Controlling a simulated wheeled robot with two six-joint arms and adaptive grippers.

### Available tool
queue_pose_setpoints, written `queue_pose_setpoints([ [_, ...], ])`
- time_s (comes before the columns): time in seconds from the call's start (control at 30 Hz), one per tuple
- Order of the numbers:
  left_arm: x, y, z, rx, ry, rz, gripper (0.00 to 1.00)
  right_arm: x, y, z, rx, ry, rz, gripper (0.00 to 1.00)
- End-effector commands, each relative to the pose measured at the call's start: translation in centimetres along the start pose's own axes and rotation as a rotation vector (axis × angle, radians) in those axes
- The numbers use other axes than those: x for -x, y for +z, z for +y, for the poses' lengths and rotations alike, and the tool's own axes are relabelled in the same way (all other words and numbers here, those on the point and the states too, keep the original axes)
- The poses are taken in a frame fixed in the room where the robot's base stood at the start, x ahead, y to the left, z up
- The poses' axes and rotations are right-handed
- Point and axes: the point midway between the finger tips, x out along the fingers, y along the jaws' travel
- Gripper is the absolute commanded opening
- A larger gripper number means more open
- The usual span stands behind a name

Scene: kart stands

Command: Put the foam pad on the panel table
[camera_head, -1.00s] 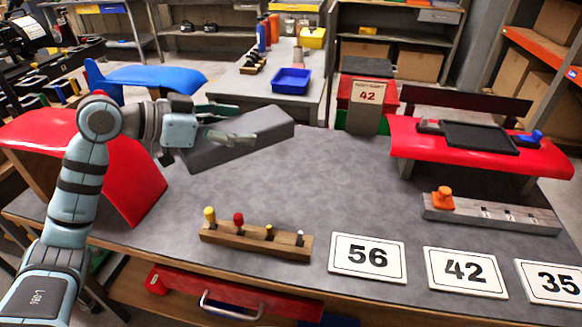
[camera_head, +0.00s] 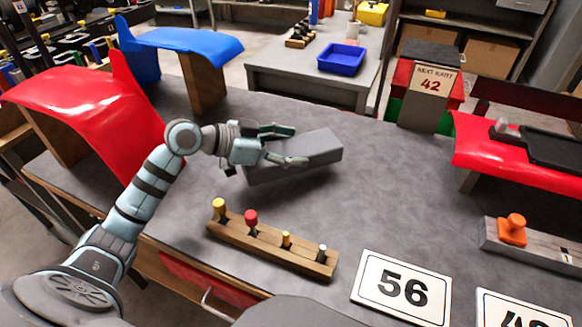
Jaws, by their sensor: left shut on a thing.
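The foam pad looks to be the grey rectangular block (camera_head: 312,153) in the head view. My left gripper (camera_head: 285,146) is shut on its left part, with fingers on the block. The block is above or at the grey worktop; I cannot tell whether it touches. The grey-topped table (camera_head: 375,215) fills the middle and carries red and blue curved panels; the view does not label it as the panel table. A red curved panel (camera_head: 85,100) stands at the left, and a blue one (camera_head: 185,40) behind it. My right gripper is out of view.
A wooden rack with coloured pegs (camera_head: 268,243) lies in front of the block. Number cards (camera_head: 402,288) lie at the front. The worktop right of the block is clear.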

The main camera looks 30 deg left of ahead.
Motion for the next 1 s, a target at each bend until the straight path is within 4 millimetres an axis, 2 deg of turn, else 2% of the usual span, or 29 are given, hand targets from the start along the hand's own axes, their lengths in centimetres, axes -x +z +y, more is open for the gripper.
queue_pose_setpoints([
  [0.2,-1.6,3.8,0.1,0.004,0.001,-0.002,0.34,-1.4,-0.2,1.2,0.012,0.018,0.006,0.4],
  [0.47,-1.6,3.8,0.1,0.0,0.0,-0.001,0.34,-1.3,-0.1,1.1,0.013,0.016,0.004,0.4],
  [0.5,-1.6,3.8,0.1,0.0,0.0,-0.001,0.69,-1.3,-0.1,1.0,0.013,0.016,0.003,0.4],
  [0.6,-1.6,3.8,0.1,0.0,0.0,-0.001,0.85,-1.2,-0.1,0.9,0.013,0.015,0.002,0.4],
  [1.0,-1.3,3.7,0.1,-0.001,-0.001,-0.002,0.86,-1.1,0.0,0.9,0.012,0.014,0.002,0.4],
])
